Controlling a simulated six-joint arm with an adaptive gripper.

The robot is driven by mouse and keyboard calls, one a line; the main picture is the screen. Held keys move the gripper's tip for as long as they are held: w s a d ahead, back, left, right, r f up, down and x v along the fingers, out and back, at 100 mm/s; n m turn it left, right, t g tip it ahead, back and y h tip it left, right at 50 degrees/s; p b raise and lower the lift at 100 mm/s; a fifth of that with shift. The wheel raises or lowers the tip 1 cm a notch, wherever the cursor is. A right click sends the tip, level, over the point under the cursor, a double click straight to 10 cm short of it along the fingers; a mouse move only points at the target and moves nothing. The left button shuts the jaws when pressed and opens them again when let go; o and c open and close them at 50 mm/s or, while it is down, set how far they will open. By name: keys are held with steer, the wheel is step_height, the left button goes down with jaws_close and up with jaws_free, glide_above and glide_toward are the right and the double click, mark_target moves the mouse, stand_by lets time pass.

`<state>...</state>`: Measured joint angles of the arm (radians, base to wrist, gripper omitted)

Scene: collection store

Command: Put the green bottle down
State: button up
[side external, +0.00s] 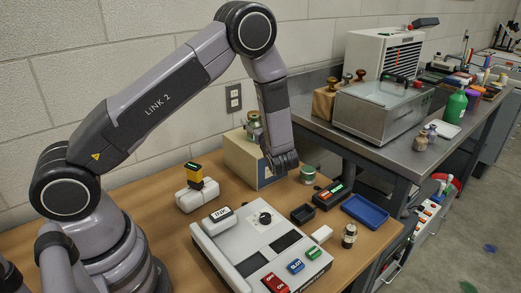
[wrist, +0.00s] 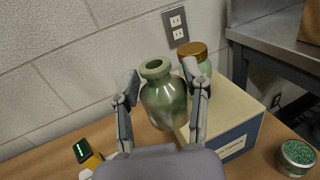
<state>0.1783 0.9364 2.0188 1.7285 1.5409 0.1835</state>
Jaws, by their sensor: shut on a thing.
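The green bottle (wrist: 163,98), rounded with a narrow neck and a rimmed mouth, stands between the two fingers of my gripper (wrist: 161,76) in the wrist view. The fingers are shut on its sides, and its neck rises above them. It looks roughly upright.
A pale box (wrist: 239,128) with a blue front stands close by. A jar with a brown lid (wrist: 193,50) is just behind the bottle. A tub of green granules (wrist: 296,157) is to the right. A grey console (side external: 238,240) and a blue tray (side external: 365,209) occupy the wooden table.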

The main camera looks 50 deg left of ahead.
steer(key=s+d+r+m+t+h, duration=0.25)
steer(key=d+r+t, duration=0.25)
steer(key=d, duration=0.6)
step_height(320, 180, down, 6)
steer(key=m+t+h, duration=0.5)
steer(key=m+h, duration=0.1)
steer(key=s+a+f+n+g+y, duration=0.1)
steer(key=a+n+g+y, duration=0.45)
steer(key=a, duration=0.45)
steer(key=s+a+f+n+g+y, duration=0.1)
steer(key=a+f+n+g+y, duration=0.1)
steer(key=a+n+g+y, duration=0.45)
steer(key=s+a+f+n+g+h, duration=0.2)
steer(key=s+a+n+g, duration=0.15)
steer(key=a+g, duration=0.25)
steer(key=s+a+f+n+g+h, duration=0.2)
steer(key=s+a+g, duration=0.3)
steer(key=a, duration=0.1)
steer(key=s+a+f+n+g+h, duration=0.5)
steer(key=s+f+n+g+h, duration=0.15)
steer(key=s+g+h, duration=0.2)
steer(key=shift+n, duration=0.45)
steer(key=shift+f, duration=2.95)
steer(key=shift+f, duration=0.6)
